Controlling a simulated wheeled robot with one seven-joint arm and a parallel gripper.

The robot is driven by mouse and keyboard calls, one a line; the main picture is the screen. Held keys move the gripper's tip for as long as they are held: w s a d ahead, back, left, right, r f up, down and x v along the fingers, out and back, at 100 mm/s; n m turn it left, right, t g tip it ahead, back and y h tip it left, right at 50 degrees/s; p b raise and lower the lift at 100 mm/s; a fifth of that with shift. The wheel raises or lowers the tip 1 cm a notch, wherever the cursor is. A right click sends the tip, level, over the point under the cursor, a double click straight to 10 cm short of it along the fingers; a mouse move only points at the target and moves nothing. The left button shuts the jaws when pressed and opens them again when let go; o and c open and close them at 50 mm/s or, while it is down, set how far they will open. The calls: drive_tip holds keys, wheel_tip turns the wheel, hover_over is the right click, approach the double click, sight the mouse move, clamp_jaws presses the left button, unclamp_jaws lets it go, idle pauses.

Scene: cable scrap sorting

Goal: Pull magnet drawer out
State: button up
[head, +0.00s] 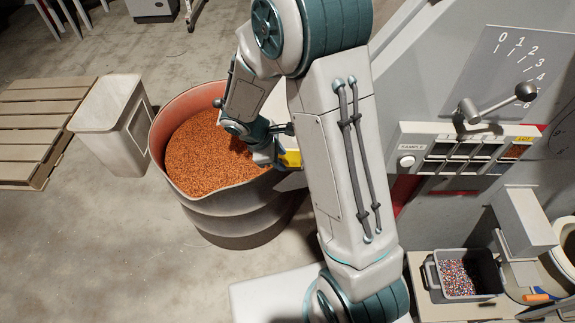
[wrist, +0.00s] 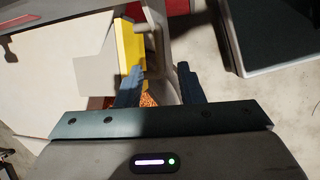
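A yellow part (head: 289,158), which I take to be the front of the magnet drawer, shows at the right rim of the drum in the head view, partly behind my arm. In the wrist view the yellow face (wrist: 130,48) has a grey handle-like piece (wrist: 152,42) on its right side. My gripper (wrist: 160,80) is open, with its two dark fingers apart. The fingertips are close to the handle, which lies roughly in line with the gap; I cannot tell whether they touch it. In the head view my gripper (head: 282,155) is mostly hidden beside the yellow part.
A large drum (head: 235,215) full of copper-coloured granules stands below my gripper. A pale bin (head: 105,105) and a wooden pallet (head: 35,125) are to the left. A grey machine with a sample panel (head: 412,142) and a tray (head: 470,297) of mixed granules are at right.

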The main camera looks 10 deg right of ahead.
sight(290, 168)
drive_tip(key=x, duration=0.5)
drive_tip(key=shift+d+f, duration=0.15)
drive_tip(key=shift+f, duration=0.2)
clamp_jaws()
